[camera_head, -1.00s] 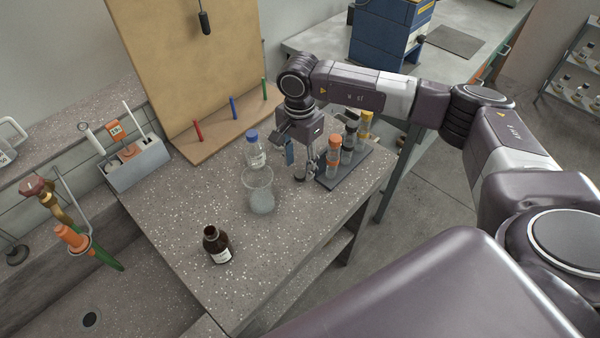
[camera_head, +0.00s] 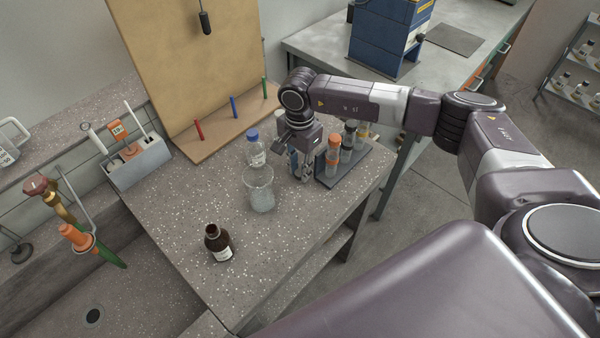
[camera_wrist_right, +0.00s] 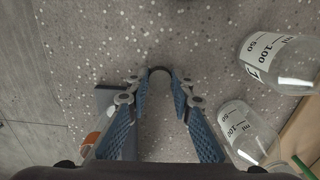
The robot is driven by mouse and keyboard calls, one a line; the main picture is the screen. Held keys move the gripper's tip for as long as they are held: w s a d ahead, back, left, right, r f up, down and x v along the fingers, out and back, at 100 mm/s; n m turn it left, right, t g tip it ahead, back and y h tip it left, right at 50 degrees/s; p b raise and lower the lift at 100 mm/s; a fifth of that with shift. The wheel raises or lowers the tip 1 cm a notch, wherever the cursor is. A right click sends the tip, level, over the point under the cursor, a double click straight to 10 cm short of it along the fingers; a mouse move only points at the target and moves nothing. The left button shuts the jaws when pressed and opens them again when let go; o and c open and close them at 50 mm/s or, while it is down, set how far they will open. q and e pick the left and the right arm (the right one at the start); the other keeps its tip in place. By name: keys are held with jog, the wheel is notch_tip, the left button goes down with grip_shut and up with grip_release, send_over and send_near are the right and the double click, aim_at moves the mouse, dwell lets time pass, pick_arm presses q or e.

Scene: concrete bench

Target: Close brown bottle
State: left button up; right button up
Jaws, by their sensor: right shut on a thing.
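The brown bottle (camera_head: 218,246) stands upright on the speckled bench, its dark neck showing no cap. My right gripper (camera_head: 303,178) is to its right and farther back, between the beaker and the rack, low over the bench. In the right wrist view, its blue-padded fingers (camera_wrist_right: 158,84) close around a small dark round thing (camera_wrist_right: 160,73), which looks like a black cap. The fingers partly hide it, and in the head view it is hard to make out. My left gripper is in neither view.
A glass beaker (camera_head: 260,192) and a blue-capped clear bottle (camera_head: 256,153) stand just left of my right gripper. A rack (camera_head: 345,170) of capped tubes stands close on its right. The bench around the brown bottle is clear.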

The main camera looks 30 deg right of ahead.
aim_at(299, 173)
pick_arm(q)
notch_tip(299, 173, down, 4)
jog(key=b, duration=0.3)
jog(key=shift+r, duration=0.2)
pick_arm(e)
notch_tip(299, 173, up, 20)
pick_arm(q)
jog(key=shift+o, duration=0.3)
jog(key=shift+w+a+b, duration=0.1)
jog(key=shift+b, duration=0.2)
pick_arm(e)
jog(key=shift+a, duration=0.1)
